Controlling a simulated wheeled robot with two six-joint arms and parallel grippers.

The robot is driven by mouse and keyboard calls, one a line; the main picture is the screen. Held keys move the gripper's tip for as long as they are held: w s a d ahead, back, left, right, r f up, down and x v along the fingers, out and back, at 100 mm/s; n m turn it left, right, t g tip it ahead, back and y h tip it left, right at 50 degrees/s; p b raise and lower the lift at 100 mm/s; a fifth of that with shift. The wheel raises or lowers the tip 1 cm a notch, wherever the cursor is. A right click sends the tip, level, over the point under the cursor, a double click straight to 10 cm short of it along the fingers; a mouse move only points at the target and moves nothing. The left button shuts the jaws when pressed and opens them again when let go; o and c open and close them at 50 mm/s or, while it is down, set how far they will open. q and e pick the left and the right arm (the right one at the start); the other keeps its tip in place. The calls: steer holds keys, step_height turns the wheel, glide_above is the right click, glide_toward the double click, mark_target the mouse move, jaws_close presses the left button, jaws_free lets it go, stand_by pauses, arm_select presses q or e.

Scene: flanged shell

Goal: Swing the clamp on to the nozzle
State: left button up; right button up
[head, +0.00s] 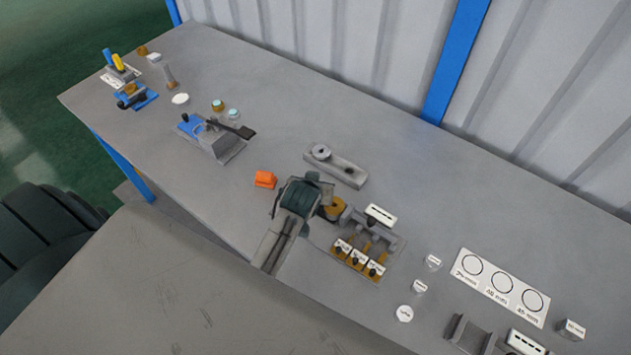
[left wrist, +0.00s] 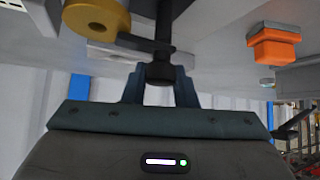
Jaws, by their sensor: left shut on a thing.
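My left gripper (head: 310,187) is over the front middle of the bench in the head view, and its body hides most of what is under it. In the left wrist view its fingers (left wrist: 159,88) are shut on a dark upright knob or handle (left wrist: 160,68). A dark bar runs from that handle toward a brass ring-shaped part (left wrist: 97,16), which also shows beside the gripper in the head view (head: 333,208). The handle looks like part of the clamp. I cannot tell which part is the nozzle, or whether the clamp touches it. My right gripper is not in view.
An orange block (head: 265,180) lies just left of the gripper. A grey plate with a round disc (head: 340,167) lies behind it. A grey rack with labelled parts (head: 362,248) stands close on the right. A grey fixture with a black lever (head: 218,138) is further left.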

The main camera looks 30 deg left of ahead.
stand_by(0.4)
arm_select(q)
steer(key=o, duration=1)
steer(key=shift+s+d+r, duration=0.1)
steer(key=shift+s+r, duration=0.15)
steer(key=b+v, duration=0.3)
steer(key=v, duration=0.7)
